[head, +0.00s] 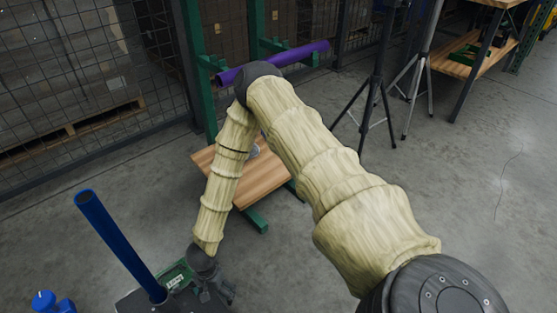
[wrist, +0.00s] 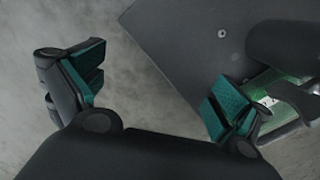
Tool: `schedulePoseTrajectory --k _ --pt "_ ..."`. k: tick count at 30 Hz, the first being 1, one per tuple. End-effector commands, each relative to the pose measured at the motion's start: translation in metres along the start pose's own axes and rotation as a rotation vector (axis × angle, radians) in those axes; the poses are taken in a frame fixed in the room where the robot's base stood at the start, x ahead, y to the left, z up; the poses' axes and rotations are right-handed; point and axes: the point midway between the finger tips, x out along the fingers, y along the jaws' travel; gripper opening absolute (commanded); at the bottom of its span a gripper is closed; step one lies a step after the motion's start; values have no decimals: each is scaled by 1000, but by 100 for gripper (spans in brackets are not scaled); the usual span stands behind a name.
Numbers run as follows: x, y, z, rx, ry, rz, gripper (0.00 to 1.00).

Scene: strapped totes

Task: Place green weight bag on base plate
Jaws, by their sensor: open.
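The green weight bag (head: 176,276) shows in the head view as a green patch with a pale label, at the dark base plate (head: 133,301) beside the foot of a blue post. In the wrist view the bag (wrist: 268,84) is at the right, its green part between dark rounded parts, and it appears to overlap the plate (wrist: 190,45). My gripper (head: 214,290) points down just right of the bag in the head view. In the wrist view its green-padded fingers (wrist: 153,88) are spread with nothing between them. The right finger partly hides the bag; contact is unclear.
A blue post (head: 120,245) rises from the plate, and a blue object (head: 46,302) stands at its left. A wooden platform (head: 262,180) on a green frame, holding a purple roll (head: 300,56), is behind my arm. Tripods (head: 374,95) stand further back. Floor at right is clear.

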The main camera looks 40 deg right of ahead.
Motion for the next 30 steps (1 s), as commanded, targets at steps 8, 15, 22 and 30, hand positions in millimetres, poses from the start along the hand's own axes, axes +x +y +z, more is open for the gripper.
schedulePoseTrajectory --k 8,15,22,30 --pt "5 96 13 -384 118 39 100" --pt "-12 168 25 -684 138 33 100" --pt "-36 218 39 -876 98 14 100" --pt "-46 233 45 -934 75 2 100"
